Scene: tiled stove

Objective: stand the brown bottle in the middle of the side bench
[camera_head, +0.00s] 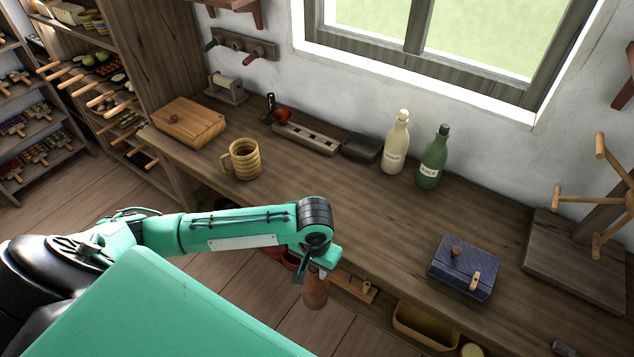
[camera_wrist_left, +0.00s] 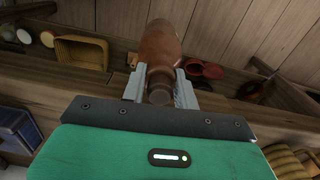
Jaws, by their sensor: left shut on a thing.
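The brown bottle (camera_head: 315,290) hangs in my left gripper (camera_head: 315,270) in front of the bench's front edge in the head view. In the left wrist view the left gripper (camera_wrist_left: 159,88) is shut on the neck of the brown bottle (camera_wrist_left: 165,45), one finger on each side. The wooden side bench (camera_head: 365,215) runs along the wall below the window. Its middle top, between the mug and the blue box, is bare. My right gripper does not show in either view.
A yellow ribbed mug (camera_head: 243,160) and a wooden box (camera_head: 188,122) stand on the bench's left part. A cream bottle (camera_head: 396,145) and a green bottle (camera_head: 434,160) stand at the back. A blue box (camera_head: 463,267) and a wooden stand (camera_head: 575,260) are on the right.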

